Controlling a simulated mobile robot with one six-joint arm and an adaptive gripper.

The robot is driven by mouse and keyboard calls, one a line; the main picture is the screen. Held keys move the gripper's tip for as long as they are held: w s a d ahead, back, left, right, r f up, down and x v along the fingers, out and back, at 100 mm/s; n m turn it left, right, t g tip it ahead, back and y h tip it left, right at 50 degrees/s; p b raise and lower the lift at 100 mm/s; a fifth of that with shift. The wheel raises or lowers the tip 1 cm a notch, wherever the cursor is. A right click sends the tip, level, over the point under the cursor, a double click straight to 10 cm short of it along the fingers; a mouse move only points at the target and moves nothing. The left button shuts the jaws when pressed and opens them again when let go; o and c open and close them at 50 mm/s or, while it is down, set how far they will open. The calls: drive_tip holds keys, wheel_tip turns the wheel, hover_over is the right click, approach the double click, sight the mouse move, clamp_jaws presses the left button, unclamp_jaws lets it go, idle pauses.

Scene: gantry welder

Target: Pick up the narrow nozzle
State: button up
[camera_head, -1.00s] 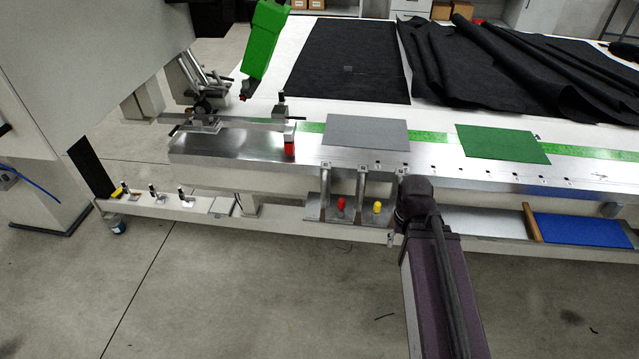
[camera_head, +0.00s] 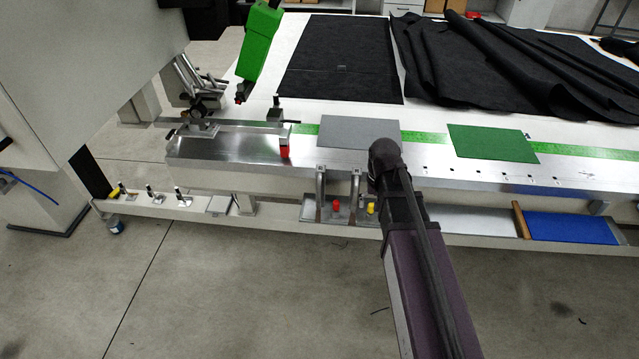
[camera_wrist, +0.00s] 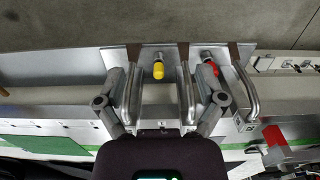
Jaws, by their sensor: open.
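Two small nozzles, one with a yellow body (camera_head: 371,208) and one with a red body (camera_head: 336,205), stand on a grey metal shelf (camera_head: 345,220) below the table edge. I cannot tell from their shapes which is the narrow one. In the wrist view the yellow nozzle (camera_wrist: 158,70) and the red nozzle (camera_wrist: 210,68) show short metal ends. My gripper (camera_wrist: 161,76) is open and empty. The yellow nozzle lies between its fingers in that view, and the red one shows close by the right finger. In the head view my dark wrist hides the fingers.
Curved metal brackets (camera_wrist: 246,92) stand beside the nozzles, close to my fingers. The table edge (camera_head: 470,176) runs above the shelf. A red-ended clamp part (camera_head: 284,151) is to the left. A blue panel (camera_head: 572,228) lies to the right.

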drive_tip(key=w+a+r+p, duration=0.5)
drive_tip(key=w+a+r, duration=0.1)
drive_tip(key=w+a, duration=0.35)
wheel_tip(320, 180, up, 3)
drive_tip(key=p, duration=0.3)
hover_over(319, 174)
drive_tip(key=shift+s+a+r, duration=0.1)
wheel_tip(319, 174, down, 9)
drive_tip(key=b, duration=0.9)
drive_tip(key=shift+r, duration=0.2)
